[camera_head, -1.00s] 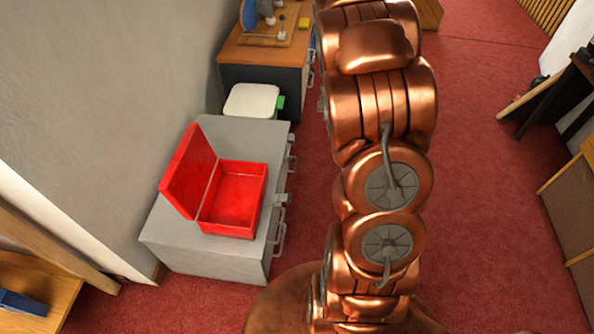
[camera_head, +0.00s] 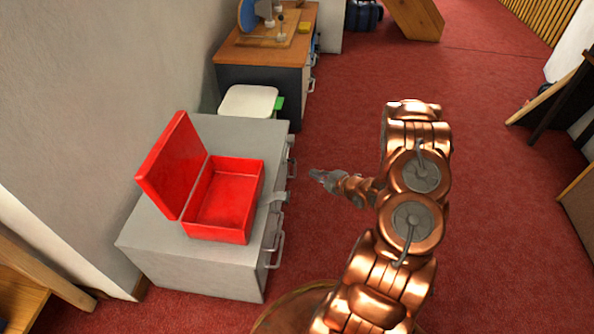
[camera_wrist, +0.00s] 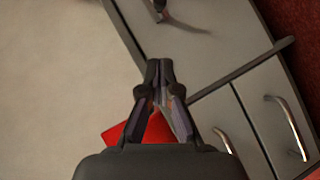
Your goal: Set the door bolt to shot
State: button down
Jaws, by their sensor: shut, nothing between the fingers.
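A small grey metal fitting (camera_head: 278,198) juts from the front of the grey cabinet (camera_head: 200,268), and it may be the door bolt. Its setting is too small to read. In the wrist view, a small fitting (camera_wrist: 160,10) shows on the cabinet front at the top edge, partly cut off; I cannot tell if it is the same one. My gripper (camera_head: 316,175) is right of the cabinet front, apart from it, pointing left. In the wrist view my gripper (camera_wrist: 160,66) is shut and empty, its fingertips together.
An open red box (camera_head: 222,195) stands on the cabinet, its lid tilted left. Bar handles (camera_head: 275,250) stick out from the cabinet front. A white-lidded bin (camera_head: 249,101) and a wooden-topped bench (camera_head: 265,50) stand behind.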

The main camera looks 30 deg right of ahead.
jog(key=shift+s+a+f, duration=0.1)
jog(key=shift+a+f, duration=0.05)
jog(key=shift+a, duration=0.05)
dwell(0.3)
jog(key=d+b+x, duration=0.2)
jog(key=b+x, duration=0.2)
jog(key=x, duration=0.9)
jog(key=shift+d+f, duration=0.25)
jog(key=shift+f, duration=0.1)
